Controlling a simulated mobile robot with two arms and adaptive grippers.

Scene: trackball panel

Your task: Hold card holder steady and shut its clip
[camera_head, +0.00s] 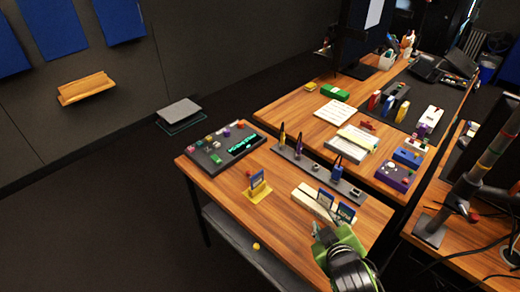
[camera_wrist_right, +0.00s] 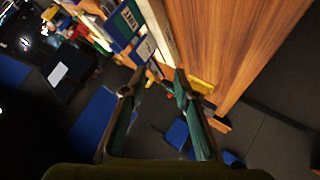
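A cream strip-shaped holder (camera_head: 306,201) lies near the front edge of the wooden desk. Two blue cards (camera_head: 325,198) stand at it; they also show in the right wrist view (camera_wrist_right: 124,25). A yellow stand (camera_head: 256,194) holding an upright blue card (camera_head: 257,180) is to its left. I cannot tell which is the card holder, and no clip can be made out. My right gripper (camera_head: 327,232) is by the front edge, just in front of the cream holder. In the wrist view its fingers (camera_wrist_right: 157,82) are apart with nothing between them. My left gripper is out of view.
A dark panel with knobs (camera_head: 215,157) is at the desk's left, and a dark rail with upright tools (camera_head: 316,168) lies behind the cream holder. A purple box (camera_head: 396,176) stands to the right. Bare wood (camera_head: 285,228) lies in front of the yellow stand.

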